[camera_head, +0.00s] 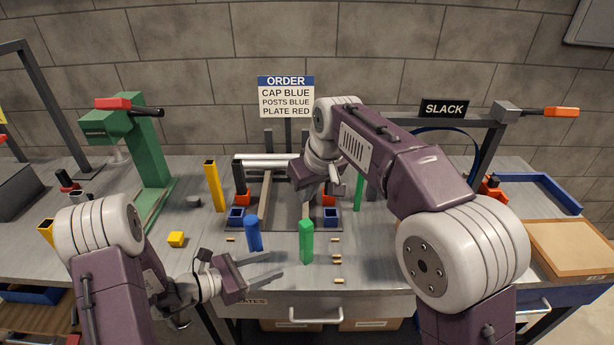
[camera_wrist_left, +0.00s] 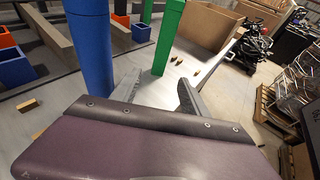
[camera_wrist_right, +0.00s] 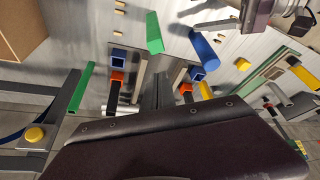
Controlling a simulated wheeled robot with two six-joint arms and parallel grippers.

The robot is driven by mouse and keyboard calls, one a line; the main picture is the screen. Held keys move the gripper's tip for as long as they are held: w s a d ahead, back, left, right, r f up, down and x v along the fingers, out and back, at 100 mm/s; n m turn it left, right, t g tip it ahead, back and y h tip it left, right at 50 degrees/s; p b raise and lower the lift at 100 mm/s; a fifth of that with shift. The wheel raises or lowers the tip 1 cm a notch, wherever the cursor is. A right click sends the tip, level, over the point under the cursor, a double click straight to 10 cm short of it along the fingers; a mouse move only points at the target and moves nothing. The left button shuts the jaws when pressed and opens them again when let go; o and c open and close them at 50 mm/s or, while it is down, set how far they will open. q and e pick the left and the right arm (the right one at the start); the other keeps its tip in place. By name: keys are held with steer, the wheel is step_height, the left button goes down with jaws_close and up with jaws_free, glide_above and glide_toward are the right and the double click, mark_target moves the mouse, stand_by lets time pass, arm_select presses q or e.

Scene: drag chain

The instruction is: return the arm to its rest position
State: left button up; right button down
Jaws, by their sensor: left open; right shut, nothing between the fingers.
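My left gripper (camera_head: 265,269) is low over the front edge of the bench, in front of a blue post (camera_head: 253,234) and a green post (camera_head: 306,243). Its two fingers are spread and empty. In the left wrist view the blue post (camera_wrist_left: 90,45) and green post (camera_wrist_left: 168,38) stand beyond the fingers. My right gripper (camera_head: 328,188) is above the middle of the grey fixture, its arm reaching in from the right. In the right wrist view its fingers (camera_wrist_right: 161,88) are together, with nothing held. The fingertips are partly hidden by the arm in the head view.
Blue sockets (camera_head: 236,218) and orange blocks sit on the fixture. A yellow post (camera_head: 214,187) and green press (camera_head: 145,150) stand to the left. A black-signed SLACK frame (camera_head: 444,110) rises behind my right arm. A wooden tray (camera_head: 570,248) lies at the right.

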arm_select(q)
steer(key=shift+d+r, duration=0.25)
steer(key=s+d+r+m+g+h+p, duration=0.1)
steer(key=s+d+r+m+g+p, duration=0.45)
steer(key=r, duration=0.45)
arm_select(e)
steer(key=s+d+m+g+h, duration=0.1)
steer(key=s+d+m, duration=0.3)
steer(key=d, duration=0.8)
arm_select(q)
steer(key=s+d+m+g+y+p, duration=0.2)
steer(key=s+d+m+g+y, duration=0.15)
steer(key=s+m, duration=0.6)
steer(key=s+a+f+m+y, duration=0.35)
steer(key=a+m+y, duration=0.2)
steer(key=a, duration=0.35)
steer(key=w+a+f+m+t+y, duration=0.1)
steer(key=w+a+m+y, duration=0.3)
steer(key=a, duration=0.4)
steer(key=shift+w+t, duration=0.15)
steer(key=shift+t, duration=0.35)
arm_select(e)
steer(key=s+d+f+m+g, duration=0.1)
steer(key=s+d+f, duration=0.2)
steer(key=s+f, duration=0.3)
steer(key=s+d+f+m+h, duration=0.1)
steer(key=s+d+f, duration=0.2)
steer(key=s+f, duration=0.4)
steer(key=s, duration=0.3)
steer(key=shift+s+g, duration=0.4)
